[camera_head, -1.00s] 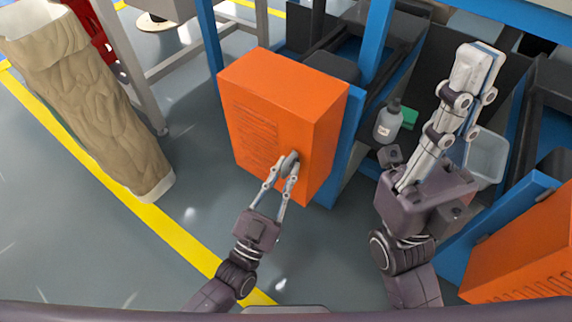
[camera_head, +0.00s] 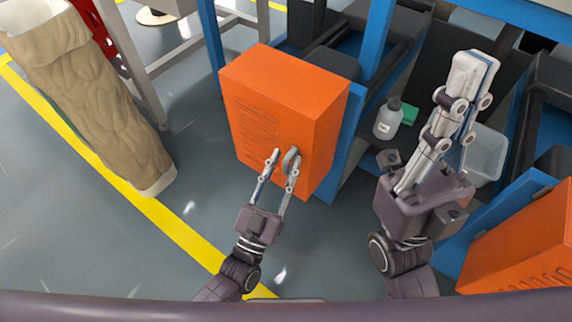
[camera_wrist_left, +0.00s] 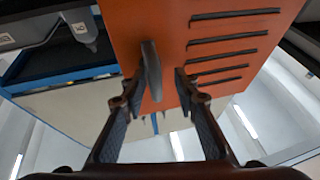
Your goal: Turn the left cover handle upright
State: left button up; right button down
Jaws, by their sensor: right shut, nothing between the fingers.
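The orange cover (camera_head: 285,110) stands as a box at the middle of the head view. Its grey handle (camera_head: 291,160) sits low on the front face and looks close to upright there. The handle also shows nearly upright in the left wrist view (camera_wrist_left: 152,70). My left gripper (camera_head: 284,158) is open at the handle, with the handle between its fingers. The right-hand finger in the head view is very close to the handle; contact is unclear. The other finger stands apart. My right gripper (camera_head: 476,66) is shut and empty, away from this cover.
A blue frame (camera_head: 345,140) borders the cover. A grey bottle (camera_head: 388,119), a green item (camera_head: 409,115) and a clear bin (camera_head: 486,155) are to the right. Another orange cover (camera_head: 525,240) is at lower right. A tan wrapped roll (camera_head: 95,110) stands left.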

pick_arm(q)
jog(key=shift+s+d+f, duration=0.1)
jog(key=shift+s, duration=0.05)
jog(key=shift+s+f, duration=0.15)
jog(key=shift+s, duration=0.05)
jog(key=v, duration=1.1)
jog(key=shift+a, duration=0.25)
jog(key=shift+s, duration=0.1)
